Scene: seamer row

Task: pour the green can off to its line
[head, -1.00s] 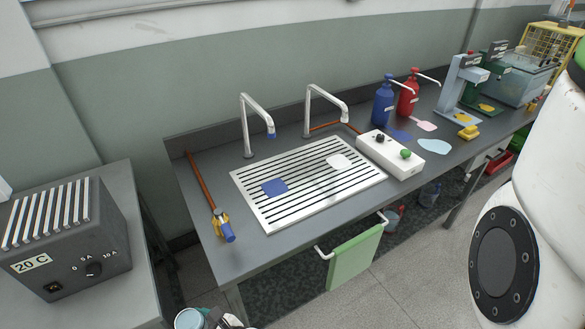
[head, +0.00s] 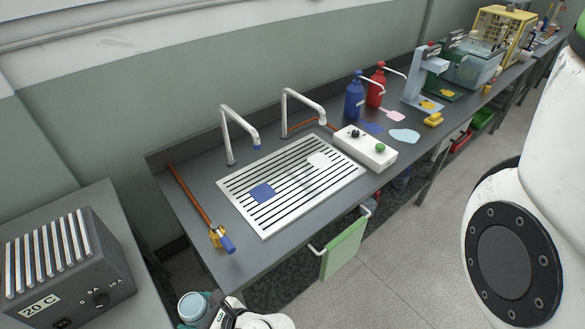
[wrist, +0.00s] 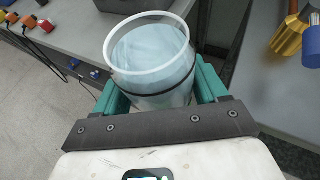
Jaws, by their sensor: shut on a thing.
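My gripper (wrist: 158,92) is shut on an open, clear-walled can (wrist: 150,77), with a teal finger on each side. The can holds pale blue liquid (wrist: 152,50) that stands high, not far under the pale rim. A dark line rings the can lower down. In the head view the can (head: 193,306) shows at the bottom edge, its mouth up, in front of the gap between the two benches. My gripper (head: 217,314) is beside it, mostly cut off by the frame. No green shows clearly on the can's own wall.
A slotted drain grating (head: 290,190) is set in the bench, with blue and white patches on it. Two taps (head: 235,135) stand behind it. A hose nozzle (head: 222,238) lies at the near left corner. A green towel (head: 343,247) hangs in front. A grey power box (head: 65,265) stands left.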

